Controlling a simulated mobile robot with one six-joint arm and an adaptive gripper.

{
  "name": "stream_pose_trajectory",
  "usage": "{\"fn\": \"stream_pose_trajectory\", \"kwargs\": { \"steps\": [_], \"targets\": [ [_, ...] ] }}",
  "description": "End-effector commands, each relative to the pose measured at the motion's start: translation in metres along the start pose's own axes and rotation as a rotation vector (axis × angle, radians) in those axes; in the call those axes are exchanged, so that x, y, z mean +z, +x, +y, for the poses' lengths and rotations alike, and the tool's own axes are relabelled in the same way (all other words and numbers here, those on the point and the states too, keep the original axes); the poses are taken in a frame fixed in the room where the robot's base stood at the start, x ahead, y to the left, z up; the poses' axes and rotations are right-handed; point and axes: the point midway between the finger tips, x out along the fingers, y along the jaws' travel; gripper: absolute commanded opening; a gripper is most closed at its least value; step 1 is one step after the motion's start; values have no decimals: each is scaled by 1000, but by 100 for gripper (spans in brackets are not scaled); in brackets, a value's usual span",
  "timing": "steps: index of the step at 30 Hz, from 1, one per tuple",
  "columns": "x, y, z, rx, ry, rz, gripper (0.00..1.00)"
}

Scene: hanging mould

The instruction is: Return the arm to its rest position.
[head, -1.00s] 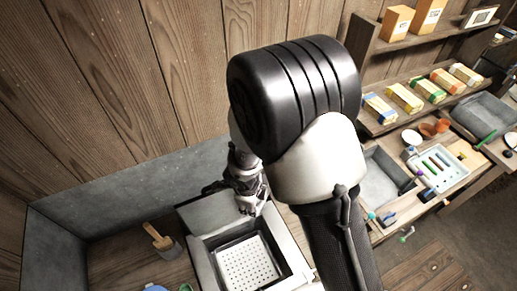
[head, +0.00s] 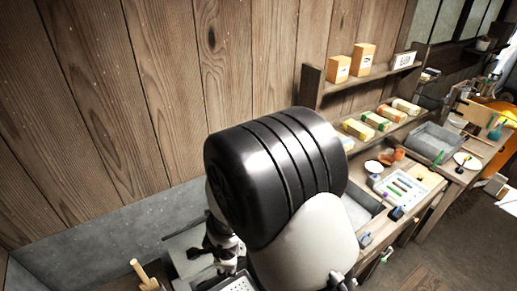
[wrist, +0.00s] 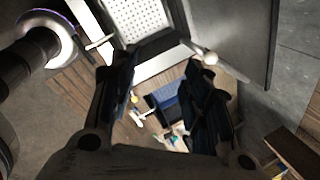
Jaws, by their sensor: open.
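My gripper (wrist: 158,100) is open in the wrist view, its two dark fingers apart with nothing between them. The fingers hang in the air above a wooden floor area with small blurred items. In the head view my gripper (head: 222,250) is small and partly hidden behind my own black and white arm link, over the grey box with the white perforated tray (head: 238,286). The perforated tray (wrist: 135,18) also shows at the top of the wrist view.
A wooden plank wall stands behind, with a grey panel (head: 110,245) along its foot. A wooden-handled tool (head: 144,275) is at the lower left. At right, a shelf holds boxes (head: 339,68), and a bench carries a pale tray (head: 403,187) and a grey bin (head: 435,143).

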Motion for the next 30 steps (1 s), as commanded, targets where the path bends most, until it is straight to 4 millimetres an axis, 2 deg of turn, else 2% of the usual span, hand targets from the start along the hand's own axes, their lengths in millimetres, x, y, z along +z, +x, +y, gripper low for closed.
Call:
{"fn": "stream_pose_trajectory", "kwargs": {
  "steps": [2,9,12,15,17,19,23,26,30],
  "targets": [
    [2,0,-14,-50,-47,-47,44],
    [12,-27,-52,-214,-251,-197,44],
    [13,-44,-61,-300,-382,-264,44],
    [8,-64,-58,-390,-558,-325,44],
    [2,-75,-48,-434,-680,-347,44],
    [-10,-83,-30,-467,-826,-352,44],
    [-45,-84,17,-474,-1093,-309,44],
    [-84,-72,60,-424,-1280,-229,44],
    [-149,-50,116,-290,-1477,-73,44]
  ]
}}
